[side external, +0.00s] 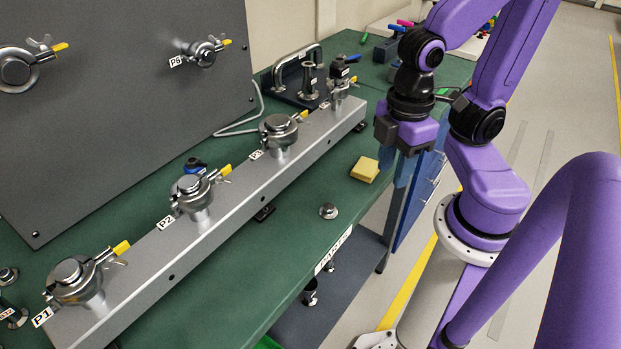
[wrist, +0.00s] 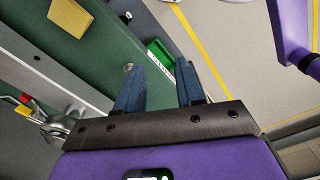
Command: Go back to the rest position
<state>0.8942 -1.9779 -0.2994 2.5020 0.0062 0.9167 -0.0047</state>
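My gripper (side external: 393,172) hangs beside the front edge of the green bench (side external: 300,250), to the right of the yellow block in the side external view. Its two blue fingers point down and stand apart. In the wrist view my gripper (wrist: 157,66) shows a clear gap between the fingers with nothing held. The fingers appear free of any object in both views.
A grey rail (side external: 235,185) with several clamped ports runs along the bench. A yellow block (side external: 365,169) and a small metal fitting (side external: 328,211) lie on the bench. A dark upright panel (side external: 120,100) stands behind. Open floor (side external: 570,100) lies to the right.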

